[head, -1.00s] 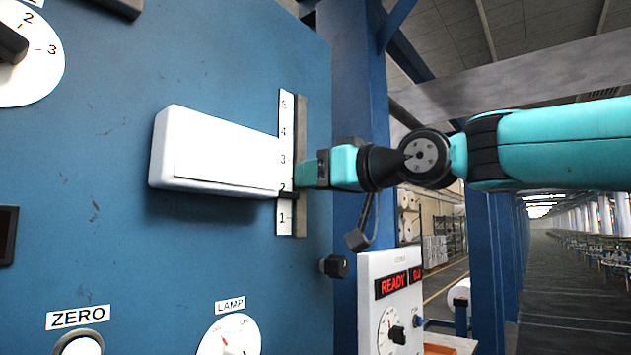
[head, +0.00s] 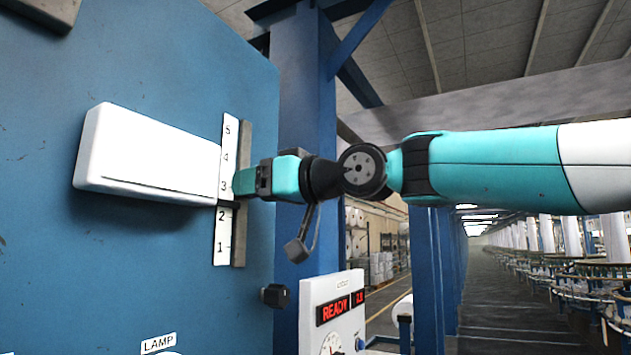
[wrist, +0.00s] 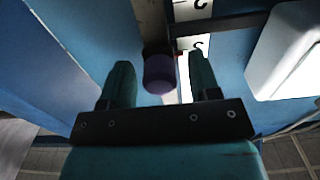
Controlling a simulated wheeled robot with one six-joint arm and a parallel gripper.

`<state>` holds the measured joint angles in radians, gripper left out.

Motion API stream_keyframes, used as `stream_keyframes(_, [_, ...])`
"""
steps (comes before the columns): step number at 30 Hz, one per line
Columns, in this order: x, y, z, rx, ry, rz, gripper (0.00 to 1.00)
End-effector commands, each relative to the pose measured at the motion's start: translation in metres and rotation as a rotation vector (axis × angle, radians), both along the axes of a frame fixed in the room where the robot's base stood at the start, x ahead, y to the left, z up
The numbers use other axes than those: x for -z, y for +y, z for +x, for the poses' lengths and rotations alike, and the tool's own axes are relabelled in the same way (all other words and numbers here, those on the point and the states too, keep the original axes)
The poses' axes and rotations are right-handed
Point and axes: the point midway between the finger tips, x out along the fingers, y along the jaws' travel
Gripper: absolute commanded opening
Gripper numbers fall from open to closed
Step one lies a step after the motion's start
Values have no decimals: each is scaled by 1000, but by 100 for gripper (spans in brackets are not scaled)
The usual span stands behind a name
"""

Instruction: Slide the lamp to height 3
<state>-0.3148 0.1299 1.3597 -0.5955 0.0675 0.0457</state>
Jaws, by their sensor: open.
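The lamp (head: 150,155), a long white box, is mounted on the blue panel beside a white scale (head: 228,190) marked 1 to 5. A dark pointer (head: 229,204) lies between the marks 2 and 3. My gripper (head: 243,182) is at the scale's right side, around the height of mark 3, and hides part of the slide rail. In the wrist view my gripper (wrist: 160,64) is open, with a dark purple round knob (wrist: 159,74) between its fingers. Gaps show on both sides of the knob. The lamp also shows at the right (wrist: 285,55).
A black knob (head: 275,295) sticks out below the rail. A white box (head: 332,310) with a red READY display stands at lower right. A blue post (head: 307,110) rises behind my gripper. A LAMP dial label (head: 158,343) is at the bottom.

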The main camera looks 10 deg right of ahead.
Motion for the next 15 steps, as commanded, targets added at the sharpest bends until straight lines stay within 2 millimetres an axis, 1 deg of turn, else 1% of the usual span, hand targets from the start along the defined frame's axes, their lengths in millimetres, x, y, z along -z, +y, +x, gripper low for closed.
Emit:
stream_keyframes(5, [4,-21,-15,5,-3,1,57])
stream_keyframes(15, [5,-90,-67,10,-6,1,57])
